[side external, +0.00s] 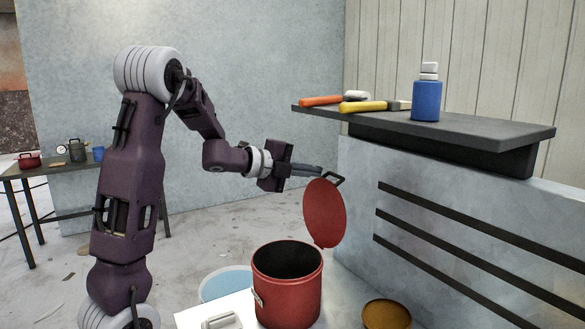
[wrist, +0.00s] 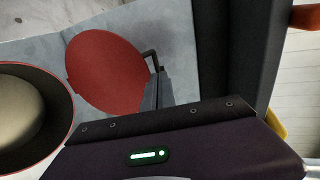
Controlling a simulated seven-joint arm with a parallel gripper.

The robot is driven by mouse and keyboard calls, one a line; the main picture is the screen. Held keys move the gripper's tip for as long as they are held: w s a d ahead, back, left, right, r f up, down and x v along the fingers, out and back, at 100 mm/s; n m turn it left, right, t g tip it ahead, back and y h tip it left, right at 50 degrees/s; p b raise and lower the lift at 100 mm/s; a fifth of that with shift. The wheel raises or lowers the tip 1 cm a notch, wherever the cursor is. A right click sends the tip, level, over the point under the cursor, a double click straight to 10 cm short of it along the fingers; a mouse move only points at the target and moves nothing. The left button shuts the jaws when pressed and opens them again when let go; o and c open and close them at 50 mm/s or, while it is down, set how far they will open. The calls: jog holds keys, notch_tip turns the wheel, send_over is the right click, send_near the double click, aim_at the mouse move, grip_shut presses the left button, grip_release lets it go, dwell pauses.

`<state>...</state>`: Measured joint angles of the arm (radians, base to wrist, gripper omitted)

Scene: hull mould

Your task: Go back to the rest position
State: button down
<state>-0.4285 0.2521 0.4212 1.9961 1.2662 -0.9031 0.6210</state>
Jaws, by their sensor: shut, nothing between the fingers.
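My gripper (side external: 318,170) reaches out to the right at mid-height, its fingers shut and empty. In the wrist view the closed fingers (wrist: 160,88) show beside a red round lid (wrist: 105,70). The lid (side external: 324,212) stands steeply raised above the right rim of a red pot (side external: 287,292), and its dark handle (side external: 335,181) is close to my fingertips. I cannot tell whether the handle touches them. The pot is open at the top. The wrist view shows a pale round shape inside the pot (wrist: 66,93).
A dark shelf (side external: 480,134) at the right holds a blue bottle (side external: 427,102), a yellow-handled tool (side external: 362,106) and an orange-handled tool (side external: 320,101). A brown bowl (side external: 386,315) and a pale blue round thing (side external: 225,283) flank the pot. A side table (side external: 25,170) stands far left.

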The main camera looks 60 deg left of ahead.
jog(key=v, duration=0.8)
jog(key=shift+s+r, duration=0.25)
jog(key=shift+s, duration=0.05)
jog(key=s+d+r+n+g+y, duration=0.2)
jog(key=d+r+n+y, duration=0.3)
jog(key=n, duration=0.7)
jog(key=s+d+f+n+g+h, duration=0.2)
jog(key=s+d+f, duration=0.4)
jog(key=s+d, duration=0.3)
jog(key=s+d+f+n+g+h, duration=0.2)
jog(key=s+d+f+n+g, duration=0.2)
jog(key=s+d+f, duration=0.3)
jog(key=s+d+g, duration=0.1)
jog(key=s+d, duration=0.1)
jog(key=s, duration=0.1)
jog(key=shift+d+h, duration=0.35)
jog(key=shift+h, duration=0.05)
